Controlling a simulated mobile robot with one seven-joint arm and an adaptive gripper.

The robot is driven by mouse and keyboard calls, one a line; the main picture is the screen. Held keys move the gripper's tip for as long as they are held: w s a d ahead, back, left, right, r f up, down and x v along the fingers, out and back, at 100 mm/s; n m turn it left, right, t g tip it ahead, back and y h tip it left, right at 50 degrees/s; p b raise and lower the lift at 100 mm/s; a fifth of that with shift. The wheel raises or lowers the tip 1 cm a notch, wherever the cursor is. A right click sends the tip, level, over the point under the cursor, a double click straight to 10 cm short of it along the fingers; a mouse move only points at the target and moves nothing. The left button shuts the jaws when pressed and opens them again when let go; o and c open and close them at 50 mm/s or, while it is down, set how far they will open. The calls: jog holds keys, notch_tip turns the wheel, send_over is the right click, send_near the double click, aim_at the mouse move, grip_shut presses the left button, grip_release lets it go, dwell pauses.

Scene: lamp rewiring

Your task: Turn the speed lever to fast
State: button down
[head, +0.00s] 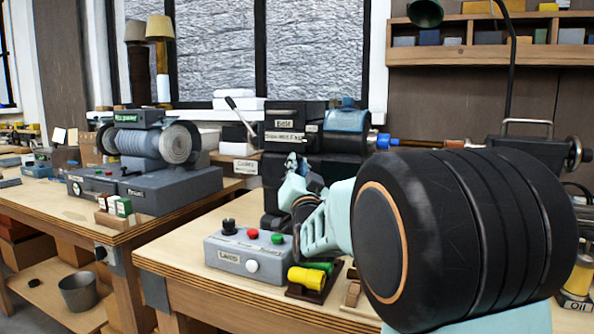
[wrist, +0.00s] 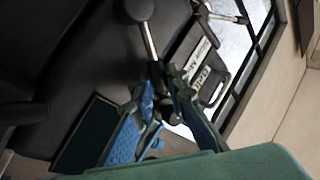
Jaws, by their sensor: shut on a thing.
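My gripper (head: 293,166) is at the front face of the dark lathe headstock (head: 292,115), just below its speed label plate (head: 284,137). In the wrist view, the blue and dark fingers of my gripper (wrist: 162,84) are shut on the speed lever (wrist: 147,38). The lever has a pale metal rod and a dark round knob, which sticks out past the fingertips. The part of the lever between the fingers is hidden. The speed label plate (wrist: 200,60) lies close beside the lever. In the head view, my gripper covers the lever.
A grey control box (head: 245,255) with black, red, green and white knobs stands on the bench below my gripper. A yellow roll (head: 307,278) lies beside it. Another lever (head: 240,115) rises left of the headstock. A bench grinder (head: 145,145) stands on the left bench.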

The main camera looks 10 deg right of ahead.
dwell(0.3)
jog(key=c, duration=2.2)
grip_release()
jog(key=v, duration=1.2)
jog(key=shift+f, duration=0.1)
jog(key=shift+d, duration=0.1)
